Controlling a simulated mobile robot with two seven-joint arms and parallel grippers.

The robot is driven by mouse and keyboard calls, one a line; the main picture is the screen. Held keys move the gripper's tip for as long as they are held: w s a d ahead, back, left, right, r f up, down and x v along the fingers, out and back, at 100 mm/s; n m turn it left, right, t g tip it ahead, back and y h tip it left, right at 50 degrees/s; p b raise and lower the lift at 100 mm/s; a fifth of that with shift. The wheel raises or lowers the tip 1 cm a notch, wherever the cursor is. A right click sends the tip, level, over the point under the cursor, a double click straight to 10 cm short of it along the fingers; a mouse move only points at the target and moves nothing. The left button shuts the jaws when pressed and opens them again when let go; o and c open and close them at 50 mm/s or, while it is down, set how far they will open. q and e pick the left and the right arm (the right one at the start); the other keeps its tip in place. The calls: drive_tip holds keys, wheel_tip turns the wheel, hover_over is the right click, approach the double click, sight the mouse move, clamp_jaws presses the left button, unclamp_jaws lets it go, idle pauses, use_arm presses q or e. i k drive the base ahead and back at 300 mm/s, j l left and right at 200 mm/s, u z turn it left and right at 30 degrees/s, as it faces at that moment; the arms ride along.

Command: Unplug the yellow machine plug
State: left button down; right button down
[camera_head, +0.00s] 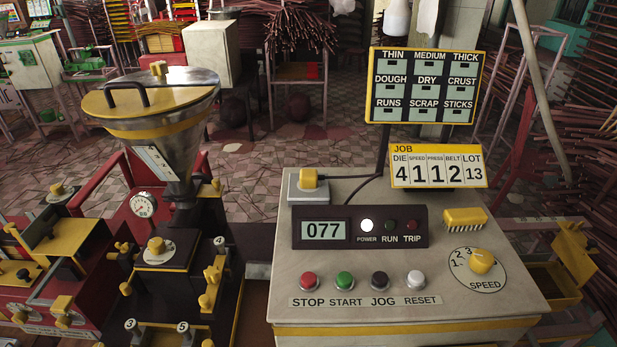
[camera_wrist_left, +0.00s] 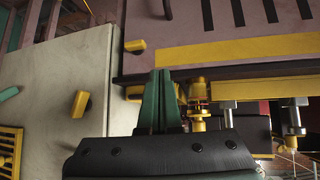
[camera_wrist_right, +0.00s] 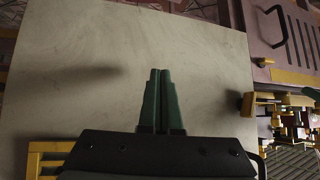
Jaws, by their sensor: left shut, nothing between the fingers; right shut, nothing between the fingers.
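The yellow plug (camera_head: 308,180) sits in a pale socket box (camera_head: 308,193) on the back left corner of the control console (camera_head: 450,300). A black cable runs from it to the right, towards the sign post. Neither gripper shows in the head view. My left gripper (camera_wrist_left: 160,76) is shut and empty in the left wrist view, in front of a pale panel and yellow and metal machine fittings. My right gripper (camera_wrist_right: 159,74) is shut and empty in the right wrist view, over a plain pale panel. I cannot make out the plug in either wrist view.
Sign boards (camera_head: 425,86) rise behind.

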sight(308, 179)
drive_tip(key=k+l, duration=1)
drive_tip(key=k, duration=0.2)
drive_tip(key=u, duration=1.7)
